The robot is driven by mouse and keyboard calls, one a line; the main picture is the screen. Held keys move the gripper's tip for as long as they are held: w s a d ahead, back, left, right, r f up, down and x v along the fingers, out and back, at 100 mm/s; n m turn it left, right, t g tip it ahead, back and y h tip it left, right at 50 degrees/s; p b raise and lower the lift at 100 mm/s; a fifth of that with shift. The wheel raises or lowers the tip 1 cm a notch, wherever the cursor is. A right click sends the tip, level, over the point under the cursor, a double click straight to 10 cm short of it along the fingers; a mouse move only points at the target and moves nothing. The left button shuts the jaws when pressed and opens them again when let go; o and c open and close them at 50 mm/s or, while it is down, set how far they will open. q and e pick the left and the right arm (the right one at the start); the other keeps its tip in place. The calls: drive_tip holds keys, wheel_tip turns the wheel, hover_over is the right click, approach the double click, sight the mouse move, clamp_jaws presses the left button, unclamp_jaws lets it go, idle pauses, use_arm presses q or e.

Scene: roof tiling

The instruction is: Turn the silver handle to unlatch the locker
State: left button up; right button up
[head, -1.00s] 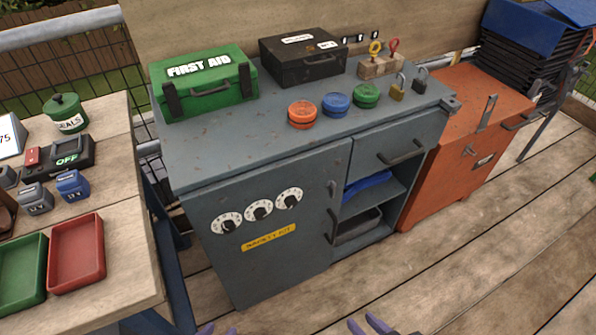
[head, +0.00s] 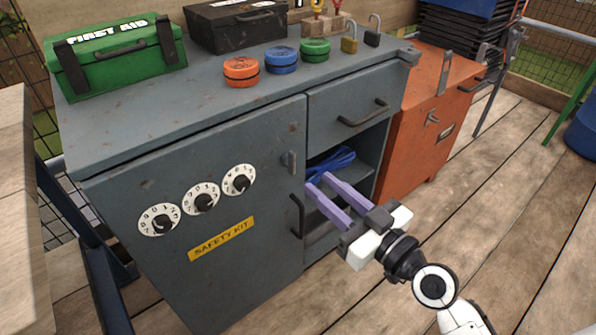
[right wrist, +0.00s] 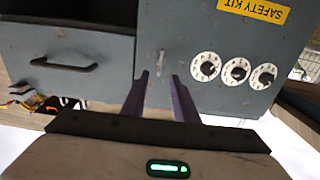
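The locker (head: 250,265) is a grey-blue cabinet with a shut door at its left front. The small silver handle (head: 289,161) sits near the door's upper right edge; it looks upright. The silver handle also shows in the right wrist view (right wrist: 161,62), just beyond and between my fingertips. My right gripper (head: 319,181) has purple fingers that are spread and empty. In the head view its tips are right of and slightly below the silver handle, in front of the open shelf. My left gripper is out of view.
A dark pull handle (head: 297,215) is lower on the door. Three white dials (head: 200,198) and a yellow label (head: 221,239) are left of it. A drawer handle (head: 363,113) sticks out at upper right. An orange cabinet (head: 425,125) stands beside the locker.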

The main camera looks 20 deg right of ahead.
sight(294, 163)
drive_tip(key=x, duration=0.8)
drive_tip(key=shift+w+a, duration=0.15)
drive_tip(key=shift+w, duration=0.1)
clamp_jaws()
